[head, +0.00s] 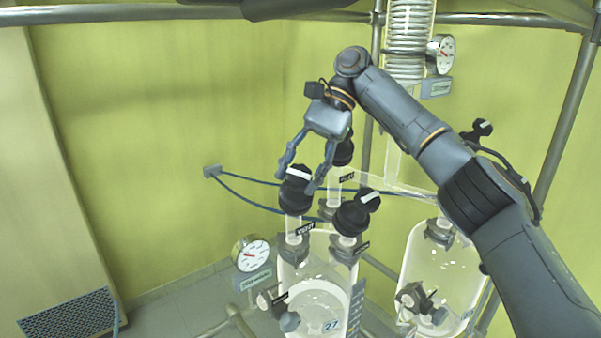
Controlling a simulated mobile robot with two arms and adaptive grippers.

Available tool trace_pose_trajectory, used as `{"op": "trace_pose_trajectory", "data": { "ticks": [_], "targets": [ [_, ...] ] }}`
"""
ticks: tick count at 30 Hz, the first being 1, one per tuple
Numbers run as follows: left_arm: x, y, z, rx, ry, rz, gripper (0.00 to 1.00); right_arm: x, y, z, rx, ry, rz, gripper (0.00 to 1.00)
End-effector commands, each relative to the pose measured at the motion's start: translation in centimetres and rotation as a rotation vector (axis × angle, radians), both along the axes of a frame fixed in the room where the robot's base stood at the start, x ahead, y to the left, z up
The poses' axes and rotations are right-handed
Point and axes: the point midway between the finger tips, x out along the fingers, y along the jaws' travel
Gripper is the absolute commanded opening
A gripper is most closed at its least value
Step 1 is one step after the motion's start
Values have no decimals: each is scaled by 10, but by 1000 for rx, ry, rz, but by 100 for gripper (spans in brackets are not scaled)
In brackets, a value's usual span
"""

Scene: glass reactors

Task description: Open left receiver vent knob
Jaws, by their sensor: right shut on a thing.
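The left receiver (318,290) is a clear glass vessel with several black knobs on its necks. Its vent knob (295,195) is black with a white mark on top and sits on the left neck, above a small black label. My right gripper (298,182) comes down from above with its two grey fingers on either side of this knob, shut on it. The knob's exact turn angle is hard to read. My left gripper is not in view.
A second black knob (357,212) stands close on the right, and another (342,152) behind. A second glass vessel (440,265) is at the right. A round gauge (251,254) is at the lower left. Blue hoses run behind the knobs.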

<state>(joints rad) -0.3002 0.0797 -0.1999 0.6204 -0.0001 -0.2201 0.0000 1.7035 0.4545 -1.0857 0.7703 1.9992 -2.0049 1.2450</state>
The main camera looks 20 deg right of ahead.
Motion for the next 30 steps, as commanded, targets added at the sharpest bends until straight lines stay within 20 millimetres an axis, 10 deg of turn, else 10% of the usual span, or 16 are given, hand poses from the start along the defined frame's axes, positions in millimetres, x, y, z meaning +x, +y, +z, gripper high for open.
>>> {"op": "trace_pose_trajectory", "data": {
  "ticks": [18,19,22,30],
  "targets": [
    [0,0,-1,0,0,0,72,-1,0,-7,-25,14,25,14],
    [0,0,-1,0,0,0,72,-1,0,-7,-25,14,25,50],
    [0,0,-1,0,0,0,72,-1,0,-7,-24,14,24,69],
    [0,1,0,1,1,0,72,0,0,-3,-19,8,22,69]
  ]
}}
